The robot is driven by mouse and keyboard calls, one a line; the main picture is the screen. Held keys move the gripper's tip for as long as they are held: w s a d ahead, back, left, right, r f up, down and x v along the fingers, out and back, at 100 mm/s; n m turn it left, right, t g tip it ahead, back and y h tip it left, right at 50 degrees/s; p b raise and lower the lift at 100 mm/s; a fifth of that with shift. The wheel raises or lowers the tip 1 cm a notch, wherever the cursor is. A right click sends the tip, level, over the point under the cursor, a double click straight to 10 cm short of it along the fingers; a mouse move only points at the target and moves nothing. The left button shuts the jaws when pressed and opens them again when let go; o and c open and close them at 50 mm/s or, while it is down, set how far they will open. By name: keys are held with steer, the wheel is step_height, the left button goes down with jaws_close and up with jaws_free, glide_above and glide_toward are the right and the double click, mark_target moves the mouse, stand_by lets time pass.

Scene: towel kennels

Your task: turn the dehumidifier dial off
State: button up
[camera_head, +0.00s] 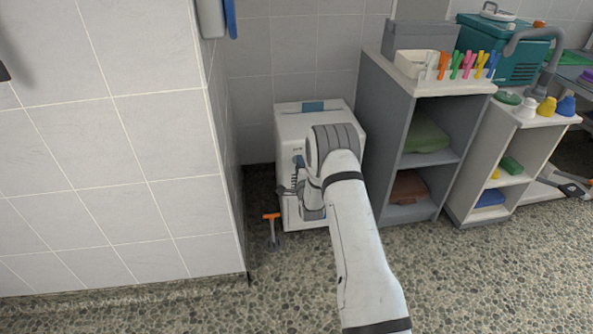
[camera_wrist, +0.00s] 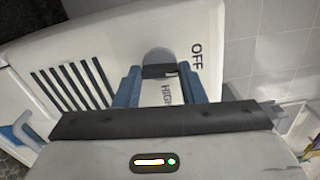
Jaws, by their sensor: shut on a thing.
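The dehumidifier (camera_head: 311,122) is a white box standing on the floor against the tiled wall, with a blue patch on its top. My gripper (camera_head: 298,187) is at its front face, partly hidden by my arm. In the wrist view the two blue fingers of my gripper (camera_wrist: 161,82) are shut on the grey dial (camera_wrist: 159,56), which is partly hidden between them. The "OFF" label (camera_wrist: 197,56) lies just right of the fingers. The "HIGH" label (camera_wrist: 167,95) shows between them. The dial's exact pointing is hard to tell.
Slanted vent slots (camera_wrist: 75,85) lie left of the dial. An orange-handled tool (camera_head: 271,217) stands beside the dehumidifier at left. A tiled wall corner (camera_head: 225,150) is close on the left, and a grey shelf unit (camera_head: 385,130) on the right. The speckled floor in front is clear.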

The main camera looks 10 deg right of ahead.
steer(key=shift+d+f+n, duration=0.15)
steer(key=shift+f+n, duration=0.05)
steer(key=shift+n, duration=0.3)
steer(key=o, duration=1)
steer(key=shift+r, duration=0.1)
steer(key=shift+s, duration=0.1)
steer(key=s+p, duration=0.2)
steer(key=s, duration=0.5)
steer(key=shift+s, duration=0.35)
